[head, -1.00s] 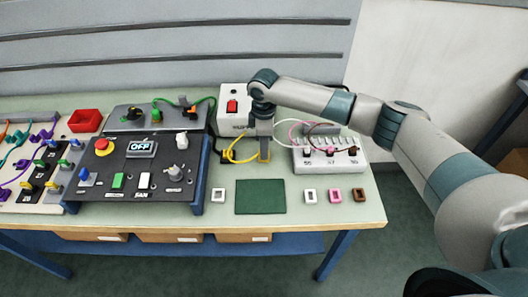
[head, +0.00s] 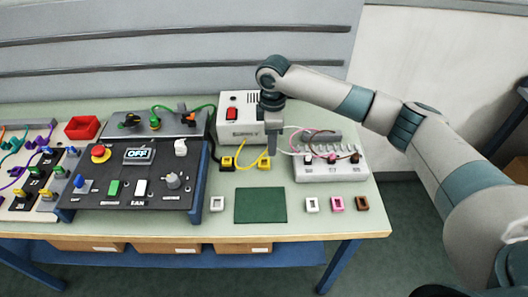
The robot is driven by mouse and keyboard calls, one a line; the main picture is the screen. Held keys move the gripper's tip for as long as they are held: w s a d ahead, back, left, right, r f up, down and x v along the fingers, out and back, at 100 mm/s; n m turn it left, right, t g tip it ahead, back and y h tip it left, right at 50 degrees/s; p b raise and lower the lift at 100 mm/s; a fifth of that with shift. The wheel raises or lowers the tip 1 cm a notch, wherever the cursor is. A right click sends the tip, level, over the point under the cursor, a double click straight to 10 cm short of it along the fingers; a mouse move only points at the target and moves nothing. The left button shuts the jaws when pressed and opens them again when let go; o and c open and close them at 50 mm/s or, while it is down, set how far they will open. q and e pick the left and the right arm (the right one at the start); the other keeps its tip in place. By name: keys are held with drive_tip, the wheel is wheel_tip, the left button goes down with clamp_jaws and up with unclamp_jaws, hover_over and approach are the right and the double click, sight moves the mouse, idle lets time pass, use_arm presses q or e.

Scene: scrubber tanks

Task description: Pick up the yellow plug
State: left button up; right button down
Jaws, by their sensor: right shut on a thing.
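A yellow plug (head: 264,162) is low in front of the grey supply box in the head view, at one end of a yellow cable (head: 250,168). My right gripper (head: 272,150) points down at this plug and is shut on it; the fingers hide part of it. I cannot tell whether the plug touches the bench. A second yellow block (head: 227,163) with a black part sits to the left, at the cable's other end. My left gripper is out of view.
The supply box (head: 242,120) with a red switch stands behind. A white connector block (head: 335,172) with pink, white and dark cables is close to the right. A dark control panel (head: 125,200) lies left. The green mat (head: 260,205) in front is empty.

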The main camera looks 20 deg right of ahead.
drive_tip(key=s+d+r+b, duration=0.2)
drive_tip(key=s+d+r, duration=0.3)
drive_tip(key=d, duration=0.2)
drive_tip(key=shift+d+r, duration=0.3)
drive_tip(key=shift+d, duration=0.1)
drive_tip(key=shift+s+p, duration=0.1)
drive_tip(key=shift+p, duration=0.4)
